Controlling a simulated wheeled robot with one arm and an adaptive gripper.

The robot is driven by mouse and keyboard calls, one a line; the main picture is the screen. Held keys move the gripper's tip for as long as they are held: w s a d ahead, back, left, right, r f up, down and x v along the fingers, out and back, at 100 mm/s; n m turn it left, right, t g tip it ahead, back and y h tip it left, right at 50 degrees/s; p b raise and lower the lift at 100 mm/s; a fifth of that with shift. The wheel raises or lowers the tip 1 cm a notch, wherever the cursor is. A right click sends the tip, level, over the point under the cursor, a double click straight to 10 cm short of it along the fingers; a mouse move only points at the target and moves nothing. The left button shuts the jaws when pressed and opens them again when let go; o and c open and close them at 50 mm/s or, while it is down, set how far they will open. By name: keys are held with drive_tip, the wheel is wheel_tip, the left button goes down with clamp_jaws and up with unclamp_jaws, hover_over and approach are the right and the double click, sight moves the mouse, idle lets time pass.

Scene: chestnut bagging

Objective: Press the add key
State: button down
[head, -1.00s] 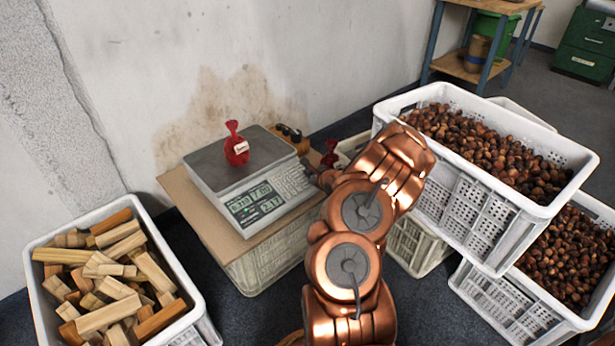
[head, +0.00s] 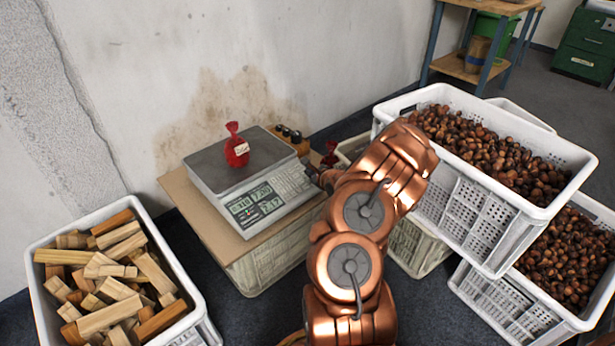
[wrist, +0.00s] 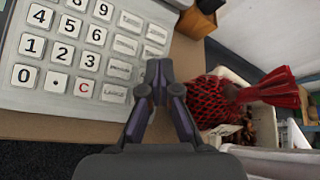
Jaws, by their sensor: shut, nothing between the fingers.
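A grey and white scale (head: 205,180) stands on a cardboard-topped crate, with its keypad (head: 281,186) on the front right. In the wrist view, the keypad (wrist: 75,50) shows number keys, a red C key (wrist: 84,88) and wide word keys (wrist: 122,45) in columns at the right. The word labels are too blurred to tell which is the add key. My gripper (wrist: 158,70) is shut and empty, with its tips just right of the word keys. I cannot tell whether it touches the scale. In the head view, my gripper (head: 313,173) is small beside the keypad's right edge.
A tied red bag (head: 236,150) sits on the scale's plate. A red mesh bag (wrist: 215,100) lies right of my gripper in a crate. Chestnut crates (head: 480,215) stand at the right, and a crate of wood pieces (head: 195,300) at the left.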

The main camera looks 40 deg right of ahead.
drive_tip(key=shift+r, duration=0.2)
drive_tip(key=shift+s+r+p, duration=0.25)
drive_tip(key=shift+r+p, duration=0.2)
drive_tip(key=shift+r, duration=0.35)
drive_tip(key=shift+s+r+p, duration=0.3)
drive_tip(key=shift+r+p, duration=0.15)
drive_tip(key=shift+r, duration=0.3)
drive_tip(key=shift+s+r+p, duration=0.25)
drive_tip(key=shift+r+p, duration=0.2)
drive_tip(key=shift+r, duration=0.35)
drive_tip(key=shift+f, duration=0.1)
